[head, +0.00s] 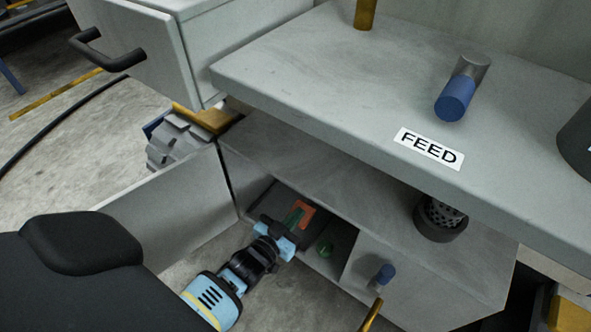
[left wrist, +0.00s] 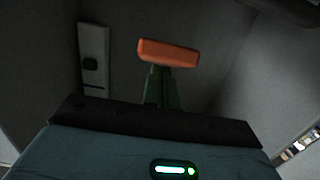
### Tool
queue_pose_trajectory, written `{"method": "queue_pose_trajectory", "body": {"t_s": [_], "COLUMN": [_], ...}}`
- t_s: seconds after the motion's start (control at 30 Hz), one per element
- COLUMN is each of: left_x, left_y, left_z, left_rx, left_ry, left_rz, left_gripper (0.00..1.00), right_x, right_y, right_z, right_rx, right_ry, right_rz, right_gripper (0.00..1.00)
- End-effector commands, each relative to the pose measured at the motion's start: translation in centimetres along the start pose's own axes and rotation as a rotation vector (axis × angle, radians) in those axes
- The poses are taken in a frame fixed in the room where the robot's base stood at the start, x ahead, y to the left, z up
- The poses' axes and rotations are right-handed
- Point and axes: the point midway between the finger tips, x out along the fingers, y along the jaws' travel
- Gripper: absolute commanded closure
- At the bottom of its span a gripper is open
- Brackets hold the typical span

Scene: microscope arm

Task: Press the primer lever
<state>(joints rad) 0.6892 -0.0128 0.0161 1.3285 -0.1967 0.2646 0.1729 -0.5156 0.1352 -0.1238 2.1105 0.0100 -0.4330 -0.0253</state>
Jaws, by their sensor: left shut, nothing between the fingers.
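An orange bar, which looks like the primer lever (head: 306,211), sits inside the dark open compartment under the counter in the head view. In the left wrist view the orange bar (left wrist: 168,52) lies straight ahead, near the picture's middle. My left gripper (head: 295,216) reaches into this compartment with its narrow greenish fingers shut and empty. In the left wrist view the fingertips (left wrist: 160,74) end just below the bar and partly overlap it. I cannot tell whether they touch it. My right gripper is not in view.
A green knob (head: 325,249) is right of the gripper; a blue knob (head: 386,273) is farther right. An open door (head: 175,205) stands left of my arm. The counter (head: 340,75) overhangs, with a FEED label (head: 429,148) and blue-tipped handle (head: 455,98).

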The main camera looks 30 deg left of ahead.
Motion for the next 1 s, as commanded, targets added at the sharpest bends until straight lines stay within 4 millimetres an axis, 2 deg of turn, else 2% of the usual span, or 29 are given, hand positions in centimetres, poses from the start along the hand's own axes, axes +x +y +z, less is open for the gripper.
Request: {"method": "queue_pose_trajectory", "body": {"t_s": [0.03,0.07,0.37,0.43,0.7,0.83,1.0], "left_x": [-0.7,-0.7,-1.3,-3.1,-8.1,-9.7,-10.6], "left_y": [-0.1,-0.1,-0.4,-0.4,-0.4,-0.4,-0.4], "left_z": [0.8,0.5,-4.2,-3.0,-1.8,-1.3,-1.1], "left_rx": [0.001,0.001,0.002,0.0,0.0,0.0,0.0], "left_ry": [-0.032,-0.031,0.003,-0.006,0.001,0.003,0.006], "left_rz": [-0.002,-0.002,0.0,0.0,0.0,0.0,0.0], "left_gripper": [1.0,1.0,1.0,1.0,1.0,1.0,1.0], "right_x": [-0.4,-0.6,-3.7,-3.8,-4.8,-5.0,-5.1], "right_y": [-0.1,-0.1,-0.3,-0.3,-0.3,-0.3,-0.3], "right_z": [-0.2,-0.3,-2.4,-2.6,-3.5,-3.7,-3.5], "right_rx": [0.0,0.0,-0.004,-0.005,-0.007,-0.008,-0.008], "right_ry": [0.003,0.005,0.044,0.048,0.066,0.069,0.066], "right_rz": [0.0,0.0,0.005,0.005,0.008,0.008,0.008], "right_gripper": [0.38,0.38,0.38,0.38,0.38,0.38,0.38]}}
